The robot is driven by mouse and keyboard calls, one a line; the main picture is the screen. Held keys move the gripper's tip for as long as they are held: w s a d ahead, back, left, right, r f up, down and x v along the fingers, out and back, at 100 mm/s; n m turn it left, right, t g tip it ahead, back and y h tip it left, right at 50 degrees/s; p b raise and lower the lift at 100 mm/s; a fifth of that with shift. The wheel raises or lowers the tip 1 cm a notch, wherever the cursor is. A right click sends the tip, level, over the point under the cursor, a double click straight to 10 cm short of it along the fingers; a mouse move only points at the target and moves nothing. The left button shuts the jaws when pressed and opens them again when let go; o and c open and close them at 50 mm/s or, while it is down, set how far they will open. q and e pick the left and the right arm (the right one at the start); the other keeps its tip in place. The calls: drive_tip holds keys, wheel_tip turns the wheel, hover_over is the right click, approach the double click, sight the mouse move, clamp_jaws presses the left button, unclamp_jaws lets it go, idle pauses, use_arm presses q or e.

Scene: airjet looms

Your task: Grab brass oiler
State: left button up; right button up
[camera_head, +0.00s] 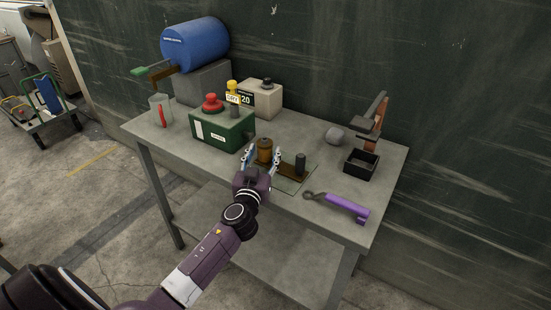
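A small brass-brown cylinder (264,148), which looks like the brass oiler, stands upright on the table beside the green box. My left gripper (262,155) reaches in from the front. Its two fingers are spread, one to each side of the cylinder's lower part in the picture. I cannot tell whether they touch it or how far around it they are. The cylinder's base is partly hidden by the gripper. My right gripper is not in view.
The grey table (300,125) holds a green box with a red knob (222,130), a brown block with a dark cylinder (297,168), a purple-handled tool (340,204), a black open box (361,164), a clear cup (160,110) and a blue drum (195,45).

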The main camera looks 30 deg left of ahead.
use_arm(q)
drive_tip(key=c, duration=1)
drive_tip(key=shift+c, duration=0.8)
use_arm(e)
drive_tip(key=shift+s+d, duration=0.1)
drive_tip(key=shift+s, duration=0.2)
use_arm(q)
drive_tip(key=shift+r, duration=0.15)
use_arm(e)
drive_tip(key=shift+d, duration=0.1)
